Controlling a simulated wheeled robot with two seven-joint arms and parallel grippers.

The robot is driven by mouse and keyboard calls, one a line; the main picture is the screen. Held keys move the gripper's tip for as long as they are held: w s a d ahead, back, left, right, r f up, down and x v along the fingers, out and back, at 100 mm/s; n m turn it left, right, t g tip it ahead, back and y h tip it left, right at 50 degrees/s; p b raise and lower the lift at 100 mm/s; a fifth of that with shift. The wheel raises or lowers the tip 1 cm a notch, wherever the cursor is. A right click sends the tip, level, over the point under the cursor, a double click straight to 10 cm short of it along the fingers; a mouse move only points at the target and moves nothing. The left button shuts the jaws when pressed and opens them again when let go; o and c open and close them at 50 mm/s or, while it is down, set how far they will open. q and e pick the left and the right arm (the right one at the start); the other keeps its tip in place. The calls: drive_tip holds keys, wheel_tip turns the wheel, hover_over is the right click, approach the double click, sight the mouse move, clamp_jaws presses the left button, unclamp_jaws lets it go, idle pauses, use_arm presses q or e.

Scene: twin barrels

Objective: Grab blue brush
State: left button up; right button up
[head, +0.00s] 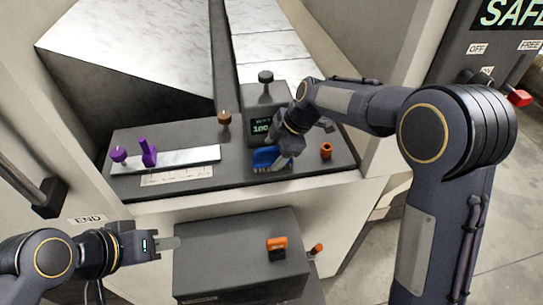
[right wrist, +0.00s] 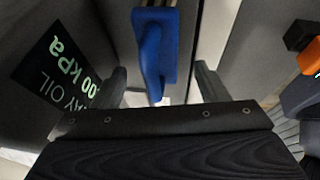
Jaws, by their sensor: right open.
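The blue brush (head: 265,157) sits on the dark console top, below the small gauge box. My right gripper (head: 285,155) is at the brush, reaching down from the right and partly covering it. In the right wrist view the brush's blue body (right wrist: 152,45) shows upright between my two spread fingers (right wrist: 163,85), with visible gaps on both sides. The right gripper is open and holds nothing. My left gripper (head: 170,243) is at the lower left, beside the grey box and away from the brush; its finger gap cannot be made out.
A gauge box (head: 264,115) with a dark knob stands right behind the brush. A purple lever (head: 148,153) and slider plate (head: 185,158) are left. A grey box (head: 225,258) with an orange switch (head: 277,247) stands in front.

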sight(272, 157)
drive_tip(key=shift+x, duration=1.3)
drive_tip(key=shift+d, duration=0.1)
drive_tip(key=c, duration=1.1)
drive_tip(key=shift+r, duration=0.15)
